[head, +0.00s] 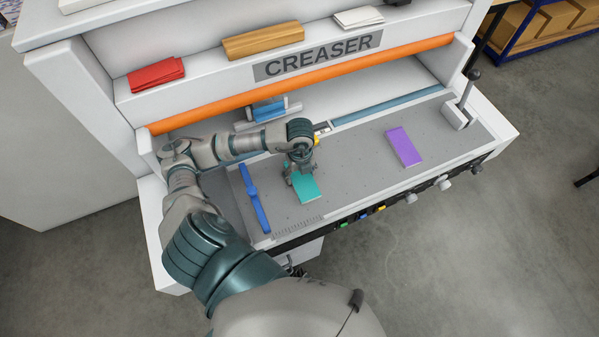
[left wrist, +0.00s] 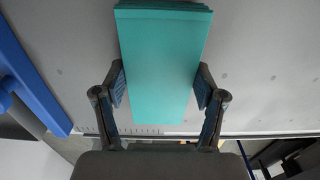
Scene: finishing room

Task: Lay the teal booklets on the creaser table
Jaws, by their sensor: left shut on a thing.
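One teal booklet stack (head: 307,188) is at the creaser table (head: 350,170), in its left-middle part. My left gripper (head: 289,178) is over its left end in the head view. In the left wrist view the teal booklets (left wrist: 162,65) lie between the two fingers of the left gripper (left wrist: 161,88), which are shut on their long sides. Whether the booklets touch the table or hang just above it, I cannot tell. My right gripper is not in view.
A blue guide bar (head: 255,198) lies left of the booklets. A purple booklet (head: 404,146) lies on the right part of the table. A lever (head: 466,100) stands at the right end. Red booklets (head: 156,74) and a wooden block (head: 263,40) sit on the ledge above.

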